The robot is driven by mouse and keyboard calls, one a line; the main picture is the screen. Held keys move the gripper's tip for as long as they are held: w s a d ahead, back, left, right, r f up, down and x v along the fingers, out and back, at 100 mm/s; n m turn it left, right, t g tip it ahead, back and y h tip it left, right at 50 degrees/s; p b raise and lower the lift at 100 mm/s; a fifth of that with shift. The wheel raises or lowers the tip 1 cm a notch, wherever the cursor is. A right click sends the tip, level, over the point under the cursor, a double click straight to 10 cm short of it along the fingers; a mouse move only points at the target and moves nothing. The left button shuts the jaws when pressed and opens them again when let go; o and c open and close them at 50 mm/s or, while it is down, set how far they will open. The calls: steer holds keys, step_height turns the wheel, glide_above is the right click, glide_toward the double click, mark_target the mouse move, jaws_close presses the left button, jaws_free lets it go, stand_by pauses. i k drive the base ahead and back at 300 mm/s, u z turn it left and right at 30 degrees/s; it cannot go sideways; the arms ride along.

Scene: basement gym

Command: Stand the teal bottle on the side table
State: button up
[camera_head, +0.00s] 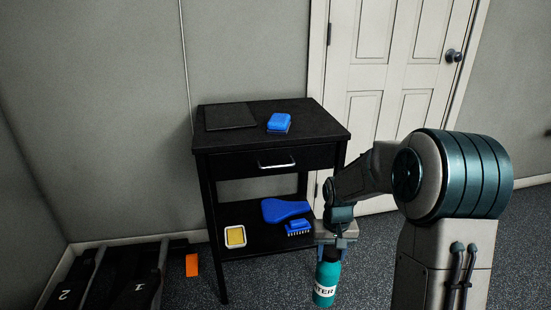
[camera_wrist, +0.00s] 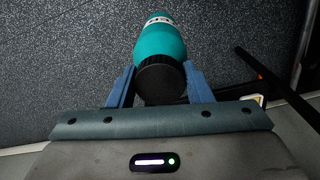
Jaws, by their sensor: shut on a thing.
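The teal bottle (camera_head: 326,282) hangs upright below my gripper (camera_head: 334,246), in front and to the right of the side table. A white label with dark letters shows on it. In the wrist view the bottle (camera_wrist: 160,42) has a black cap between the two blue fingers of my gripper (camera_wrist: 160,85), which is shut on it near the cap. The black side table (camera_head: 310,127) has a drawer and a lower shelf. The bottle is apart from the table and lower than its top.
On the tabletop lie a dark flat panel (camera_head: 230,115) and a blue block-like thing (camera_head: 279,122). The lower shelf holds a blue paddle-shaped thing (camera_head: 285,209), a blue brush (camera_head: 298,227) and a yellow-filled tray (camera_head: 226,239). The tabletop's right and front parts are clear.

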mark_target(305, 119)
steer(key=u, duration=1.55)
steer(key=i, duration=0.6)
steer(key=z, duration=0.9)
